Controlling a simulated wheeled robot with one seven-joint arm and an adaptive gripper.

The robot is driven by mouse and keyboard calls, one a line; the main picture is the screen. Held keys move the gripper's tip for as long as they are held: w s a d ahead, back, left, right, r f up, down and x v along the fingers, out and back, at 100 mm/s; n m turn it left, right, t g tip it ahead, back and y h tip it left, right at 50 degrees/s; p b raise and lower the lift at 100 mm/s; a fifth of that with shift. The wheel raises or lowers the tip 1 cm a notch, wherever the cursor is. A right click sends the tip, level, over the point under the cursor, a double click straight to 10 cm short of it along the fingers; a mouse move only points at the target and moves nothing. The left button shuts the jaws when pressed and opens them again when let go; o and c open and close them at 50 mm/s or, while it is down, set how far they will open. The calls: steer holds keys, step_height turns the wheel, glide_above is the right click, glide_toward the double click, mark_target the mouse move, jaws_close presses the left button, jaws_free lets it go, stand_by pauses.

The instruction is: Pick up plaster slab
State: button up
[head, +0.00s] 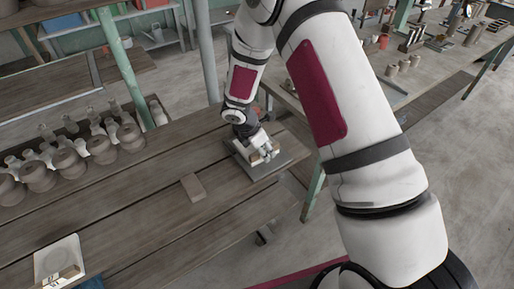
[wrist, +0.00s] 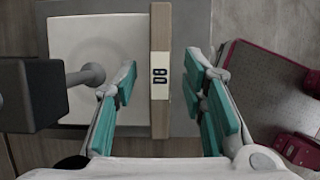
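A white, square plaster slab (wrist: 80,40) with a faint round hollow lies on a grey board (wrist: 190,20) in the wrist view. A narrow wooden block (wrist: 160,25) with a white label and dark marks runs along the slab's right edge. My gripper (wrist: 163,78) is open, with one teal-padded finger on each side of the block and gaps on both sides. In the head view my gripper (head: 262,152) is low over the slab and board at the bench's right end, partly hiding them. Another white slab (head: 55,255) with a labelled wooden piece lies at lower left.
A tan block (head: 194,187) lies on the plank bench (head: 150,215), left of the board. Several clay pots (head: 100,150) and pale bottles stand along the bench's left side. A dark block with a grey rod (wrist: 90,75) overlaps the slab in the wrist view.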

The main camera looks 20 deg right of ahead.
jaws_close()
